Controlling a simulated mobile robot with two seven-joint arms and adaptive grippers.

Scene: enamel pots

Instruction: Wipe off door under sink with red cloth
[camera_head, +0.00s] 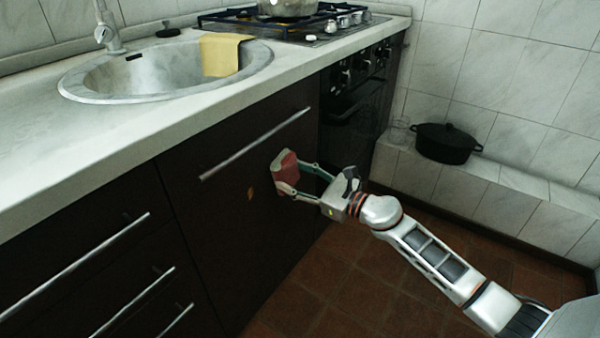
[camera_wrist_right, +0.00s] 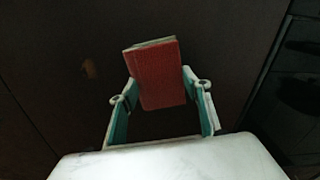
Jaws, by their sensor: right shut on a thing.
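The dark door under the sink (camera_head: 225,225) fills the cabinet front below the counter, with a long metal handle (camera_head: 255,145) near its top. A small orange-brown stain (camera_head: 251,193) shows on the door; it is faint in the right wrist view (camera_wrist_right: 89,68). My right gripper (camera_head: 287,174) is shut on the red cloth (camera_head: 286,166), a folded block shape. The cloth is at the door's right part, just right of the stain; I cannot tell whether it touches the door. In the wrist view the cloth (camera_wrist_right: 158,75) sits between both fingers. My left gripper is not in view.
The steel sink (camera_head: 150,75) has a yellow cloth (camera_head: 221,55) over its rim. The oven (camera_head: 355,105) is right of the door, under the hob. Drawers with handles (camera_head: 75,265) are at left. A black pot (camera_head: 446,143) stands on a tiled ledge. The brown floor is clear.

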